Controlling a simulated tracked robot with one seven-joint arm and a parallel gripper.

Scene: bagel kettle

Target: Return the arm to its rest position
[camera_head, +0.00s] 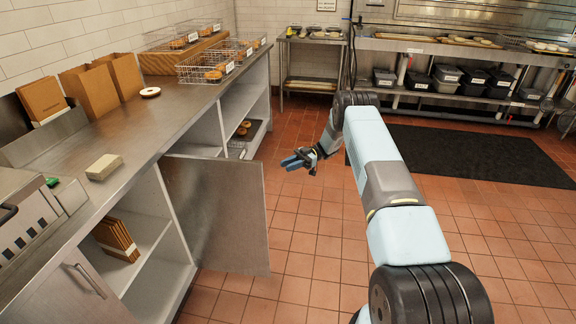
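My arm (378,170) reaches up from the lower right and bends down at its far end. My gripper (288,161) hangs above the tiled floor, to the right of the open cabinet door (213,213), pointing left. It is apart from the door and the counter. No object shows in it, but its fingers are small and seen from the side, so I cannot tell how far apart they are.
The open door juts into the aisle. Tiled floor (310,225) and a black mat (470,155) are clear.

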